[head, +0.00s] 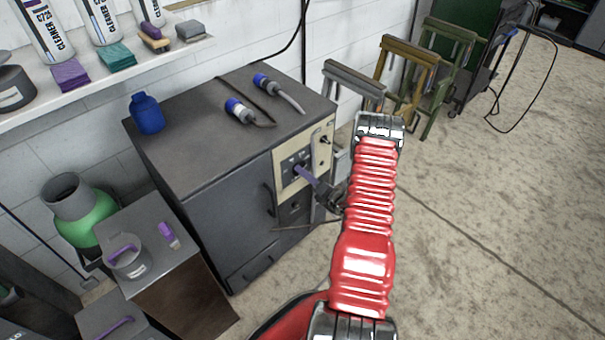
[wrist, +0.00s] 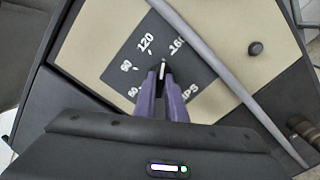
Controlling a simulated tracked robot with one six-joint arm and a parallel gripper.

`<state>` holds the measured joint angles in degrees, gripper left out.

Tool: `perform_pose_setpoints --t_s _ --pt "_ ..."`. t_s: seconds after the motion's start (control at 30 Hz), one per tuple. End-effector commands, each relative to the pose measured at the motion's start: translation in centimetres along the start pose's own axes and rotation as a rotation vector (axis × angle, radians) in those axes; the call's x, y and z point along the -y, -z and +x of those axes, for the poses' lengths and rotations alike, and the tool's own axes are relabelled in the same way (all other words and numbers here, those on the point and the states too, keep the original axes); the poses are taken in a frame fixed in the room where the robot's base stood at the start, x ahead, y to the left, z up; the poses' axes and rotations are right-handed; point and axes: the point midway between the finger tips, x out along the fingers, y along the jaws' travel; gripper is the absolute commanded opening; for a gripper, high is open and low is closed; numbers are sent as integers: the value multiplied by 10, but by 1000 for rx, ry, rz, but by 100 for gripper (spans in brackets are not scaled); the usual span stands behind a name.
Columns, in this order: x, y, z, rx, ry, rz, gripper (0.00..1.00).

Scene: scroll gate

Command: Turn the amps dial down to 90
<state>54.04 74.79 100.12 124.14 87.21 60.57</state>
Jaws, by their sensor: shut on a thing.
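The amps dial (wrist: 162,69) sits on a dark scale plate (wrist: 113,73) on the machine's cream panel (head: 322,136). White numbers 120 and 160 show above the dial, with what looks like 90 at upper left; a lower-left number is partly legible. "AMPS" is partly covered at lower right. My gripper (head: 299,169) has purple fingers, also in the wrist view (wrist: 163,84), shut on the dial. A short white pointer mark between the fingertips points up, roughly between 120 and 160. Most of the dial is hidden by the fingers.
The grey machine cabinet (head: 180,150) carries a blue bottle (head: 146,113) and two blue-ended cable plugs. A grey bar (wrist: 225,70) crosses in front of the panel, right of the dial. A black knob (wrist: 255,48) is at upper right. Open floor lies right.

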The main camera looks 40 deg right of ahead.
Motion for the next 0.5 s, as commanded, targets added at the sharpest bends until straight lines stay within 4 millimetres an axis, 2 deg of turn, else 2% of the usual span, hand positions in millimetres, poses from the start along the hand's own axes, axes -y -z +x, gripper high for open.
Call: perform_pose_setpoints --t_s 0.5 --pt "4 1 -1 -2 9 -484 0"
